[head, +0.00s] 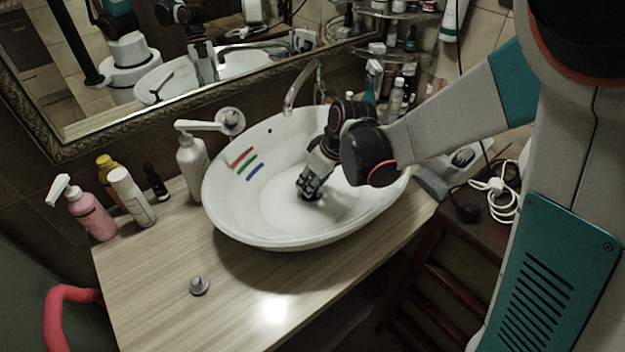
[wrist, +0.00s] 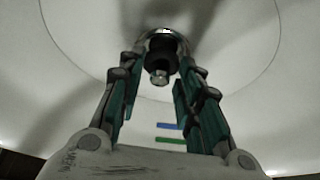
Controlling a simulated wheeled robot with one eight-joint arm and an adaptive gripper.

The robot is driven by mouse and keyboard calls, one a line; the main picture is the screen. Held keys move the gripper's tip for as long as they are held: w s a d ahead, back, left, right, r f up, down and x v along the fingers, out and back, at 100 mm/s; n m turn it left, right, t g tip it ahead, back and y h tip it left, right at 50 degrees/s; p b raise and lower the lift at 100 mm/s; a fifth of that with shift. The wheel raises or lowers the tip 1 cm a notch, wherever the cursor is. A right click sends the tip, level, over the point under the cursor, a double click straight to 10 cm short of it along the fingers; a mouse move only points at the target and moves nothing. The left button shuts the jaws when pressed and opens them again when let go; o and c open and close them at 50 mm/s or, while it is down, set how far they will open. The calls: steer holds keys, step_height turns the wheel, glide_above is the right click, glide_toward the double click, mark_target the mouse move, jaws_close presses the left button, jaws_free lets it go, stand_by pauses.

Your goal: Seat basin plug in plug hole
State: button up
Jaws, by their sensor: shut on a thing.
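The white oval basin (head: 285,225) stands on the wooden counter. My gripper (head: 310,190) reaches down into it, its fingertips low near the basin floor. In the wrist view my gripper (wrist: 161,62) is shut on the basin plug (wrist: 160,76), a dark round piece with a small metal knob facing the camera. A bright metal rim (wrist: 162,32) shows just beyond the dark piece. The plug hole itself is not clearly visible, and I cannot tell whether the plug sits in it. In the head view my fingers hide the plug.
A small grey metal knob-like piece (head: 199,286) lies on the front counter (head: 150,290). A soap dispenser (head: 191,160) and several bottles stand left of the basin. The faucet (head: 301,88) rises behind it. Blue and green stripes mark the basin wall. The front counter is mostly clear.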

steer(key=shift+f+b, duration=0.7)
steer(key=shift+f, duration=0.15)
steer(key=o, duration=1.2)
steer(key=shift+r, duration=0.1)
steer(key=v, duration=1.2)
steer(key=shift+s, duration=0.1)
steer(key=s+d+r+m+t+h, duration=0.1)
steer(key=s+d+m, duration=0.2)
steer(key=s+d, duration=0.1)
steer(key=s+d+r+m+t+h, duration=0.1)
steer(key=s+d+r+m, duration=0.1)
steer(key=s, duration=0.5)
steer(key=s+d+r+m+t+h, duration=0.1)
steer(key=s+d+m+t, duration=0.1)
steer(key=s+d+m, duration=0.2)
steer(key=shift+s+d+r, duration=0.1)
steer(key=shift+s+d, duration=0.35)
steer(key=shift+d, duration=0.15)
steer(key=shift+s+d+r, duration=0.1)
steer(key=shift+s+d, duration=0.3)
steer(key=shift+d, duration=0.2)
